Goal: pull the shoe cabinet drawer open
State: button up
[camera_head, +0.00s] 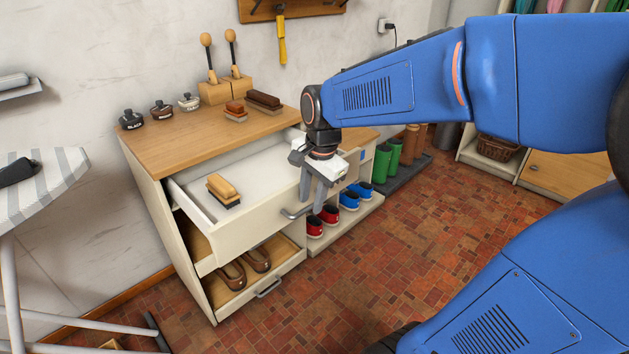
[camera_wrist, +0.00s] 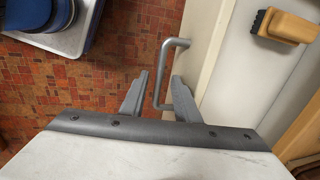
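The wooden-topped cabinet (camera_head: 178,138) stands against the wall. Its white upper drawer (camera_head: 237,237) is pulled well out, with a wooden-backed brush (camera_head: 222,189) inside; the brush also shows in the wrist view (camera_wrist: 285,26). The lower drawer (camera_head: 232,299) is also out and holds brown shoes (camera_head: 246,265). My gripper (camera_head: 312,202) is at the upper drawer's front, by its grey bar handle (camera_head: 292,214). In the wrist view, the handle (camera_wrist: 164,68) passes between my gripper's parted fingers (camera_wrist: 159,78), with gaps visible beside it.
Red shoes (camera_head: 322,219) and blue shoes (camera_head: 355,195) sit on a low shelf right of the drawers. An ironing board (camera_head: 45,185) stands at the left. The brick-patterned floor (camera_head: 400,240) in front is largely clear.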

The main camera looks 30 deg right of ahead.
jog(key=s+d+r, duration=0.1)
jog(key=s+r, duration=0.2)
jog(key=r, duration=1.3)
jog(key=shift+r, duration=0.4)
jog(key=shift+f, duration=0.1)
jog(key=s+f+n+t, duration=0.2)
jog(key=s+f+n, duration=1.1)
jog(key=f+n, duration=0.1)
jog(key=shift+s+d+f+t+h, duration=0.15)
jog(key=shift+s+f+t+h, duration=0.2)
jog(key=shift+f, duration=0.35)
